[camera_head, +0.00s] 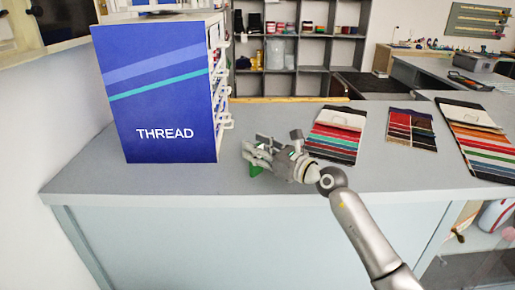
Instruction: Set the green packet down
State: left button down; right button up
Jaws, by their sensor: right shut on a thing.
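The green packet (254,170) shows only as a small green patch at the fingertips of my right gripper (255,157), just above or at the grey counter (200,182). The gripper is shut on it and hides most of it. I cannot tell whether the packet touches the counter. My right arm reaches in from the lower right. My left gripper is not in view.
A blue thread cabinet (160,95) with drawers on its right side stands left of the gripper. Swatch cards (335,138) lie to the right, with more cards (411,128) beyond. The counter's front left is clear. Shelves (300,45) stand behind.

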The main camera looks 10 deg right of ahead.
jog(key=o, duration=0.8)
jog(key=shift+o, duration=0.2)
jog(key=shift+r, duration=0.15)
jog(key=b+v, duration=0.1)
jog(key=v, duration=1)
jog(key=shift+s+d, duration=0.1)
jog(key=shift+s, duration=0.05)
jog(key=shift+s+d, duration=0.2)
jog(key=shift+s, duration=0.1)
